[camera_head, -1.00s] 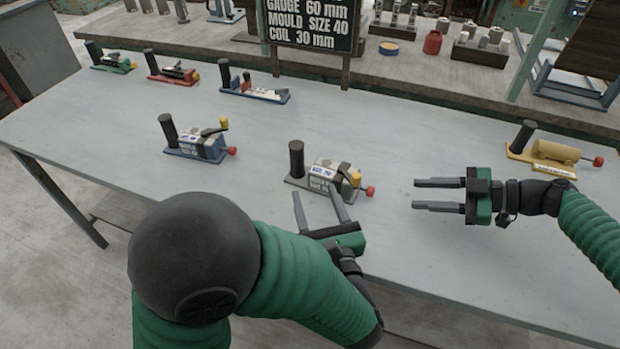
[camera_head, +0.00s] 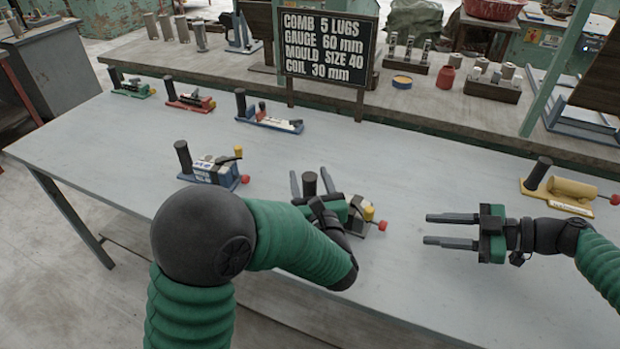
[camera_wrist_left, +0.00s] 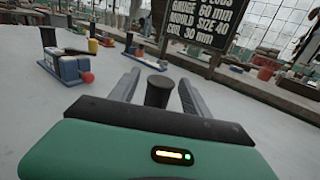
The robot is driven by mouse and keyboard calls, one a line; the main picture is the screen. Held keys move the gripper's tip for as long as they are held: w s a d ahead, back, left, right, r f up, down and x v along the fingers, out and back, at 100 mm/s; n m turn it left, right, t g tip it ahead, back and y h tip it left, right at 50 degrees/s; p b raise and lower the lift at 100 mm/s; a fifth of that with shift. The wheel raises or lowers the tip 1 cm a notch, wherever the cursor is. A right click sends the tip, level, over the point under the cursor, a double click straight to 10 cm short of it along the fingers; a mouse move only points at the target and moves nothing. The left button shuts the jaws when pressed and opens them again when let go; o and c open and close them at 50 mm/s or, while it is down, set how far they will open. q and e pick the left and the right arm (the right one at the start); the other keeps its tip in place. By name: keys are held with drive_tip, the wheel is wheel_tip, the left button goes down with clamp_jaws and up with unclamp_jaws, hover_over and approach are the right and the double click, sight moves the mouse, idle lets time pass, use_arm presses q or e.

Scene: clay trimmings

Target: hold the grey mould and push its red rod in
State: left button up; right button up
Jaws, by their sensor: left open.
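The grey mould (camera_head: 357,207) sits on the table, mostly hidden behind my left gripper and wrist. Its red rod (camera_head: 382,226) ends in a red knob at the right, beside a yellow knob. Its black upright handle (camera_head: 310,183) stands between the fingers of my left gripper (camera_head: 309,184), which is open. In the left wrist view the black handle (camera_wrist_left: 158,92) also shows between the two spread fingers (camera_wrist_left: 157,90); I cannot tell whether either finger touches it. My right gripper (camera_head: 452,229) is open and empty over the table, to the right of the mould.
A blue mould (camera_head: 211,172) with a red knob stands to the left. A yellow mould (camera_head: 565,190) is at the far right. Green, red and blue-and-white tools line the back left. A sign (camera_head: 326,47) reads "mould size 40". The table (camera_head: 130,160) is clear between them.

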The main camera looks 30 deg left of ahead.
use_arm(q)
drive_tip(key=shift+c, duration=0.4)
clamp_jaws()
idle(0.8)
use_arm(e)
drive_tip(key=c, duration=0.7)
drive_tip(key=m, duration=0.1)
drive_tip(key=d+m, duration=0.1)
drive_tip(key=m, duration=0.1)
clamp_jaws()
drive_tip(key=d+m, duration=0.1)
drive_tip(key=m, duration=0.4)
drive_tip(key=d+m, duration=0.2)
drive_tip(key=m, duration=0.3)
drive_tip(key=d+m, duration=0.1)
drive_tip(key=m, duration=0.4)
drive_tip(key=shift+s+d+f+m+t, duration=0.15)
drive_tip(key=shift+s+d+m+t, duration=0.15)
drive_tip(key=shift+s+m+t, duration=0.1)
drive_tip(key=m, duration=0.3)
drive_tip(key=shift+d+y, duration=0.3)
drive_tip(key=shift+d, duration=0.1)
